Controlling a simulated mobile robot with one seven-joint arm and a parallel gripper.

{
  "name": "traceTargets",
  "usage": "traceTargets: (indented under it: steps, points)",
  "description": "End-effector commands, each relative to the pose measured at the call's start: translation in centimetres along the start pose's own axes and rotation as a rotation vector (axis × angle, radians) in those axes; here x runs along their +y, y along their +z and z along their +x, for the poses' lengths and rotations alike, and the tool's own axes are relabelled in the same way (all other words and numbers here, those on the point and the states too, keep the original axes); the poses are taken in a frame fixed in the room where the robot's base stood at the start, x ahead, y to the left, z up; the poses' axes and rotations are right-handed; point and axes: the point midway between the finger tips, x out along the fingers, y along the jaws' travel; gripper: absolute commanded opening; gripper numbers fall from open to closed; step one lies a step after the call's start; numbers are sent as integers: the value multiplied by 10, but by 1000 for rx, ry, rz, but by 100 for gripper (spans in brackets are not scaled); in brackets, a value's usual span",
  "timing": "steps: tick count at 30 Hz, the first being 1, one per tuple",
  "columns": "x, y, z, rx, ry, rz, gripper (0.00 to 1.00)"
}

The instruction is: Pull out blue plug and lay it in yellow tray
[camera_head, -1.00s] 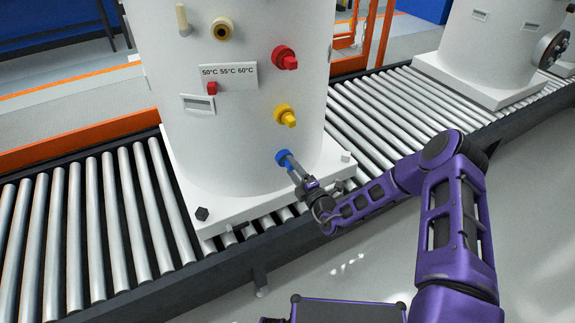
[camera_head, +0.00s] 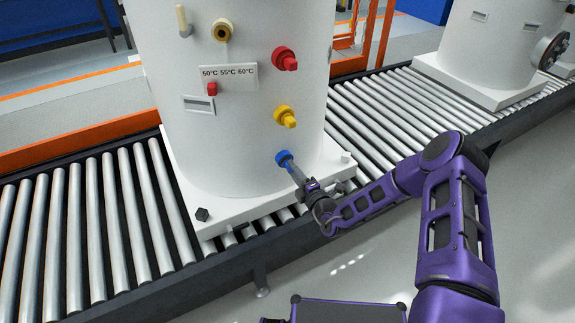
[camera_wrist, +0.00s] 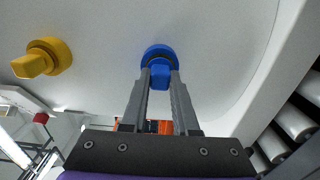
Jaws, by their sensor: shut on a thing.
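The blue plug (camera_head: 283,157) sits low on the front of the white tank (camera_head: 235,130), below the yellow plug (camera_head: 285,117) and the red plug (camera_head: 285,59). In the wrist view the blue plug's square grip (camera_wrist: 160,75) lies between my two fingertips, with its round flange against the tank wall. My gripper (camera_head: 290,166) is shut on the blue plug; it shows in the wrist view too (camera_wrist: 160,82). No yellow tray is in view.
The tank stands on a white base plate (camera_head: 225,222) on a roller conveyor (camera_head: 75,235). A second white tank (camera_head: 490,45) stands further along at the right. The grey floor in front of the conveyor is open.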

Motion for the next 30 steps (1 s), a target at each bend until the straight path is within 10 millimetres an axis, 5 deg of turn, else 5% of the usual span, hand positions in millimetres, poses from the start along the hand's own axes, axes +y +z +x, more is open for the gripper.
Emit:
traceTargets:
  steps: [20, 30]
  points:
    - [1, 1, -45, -2, 0, 1, 0]
    - [0, 0, -48, -1, 0, 0, 0]
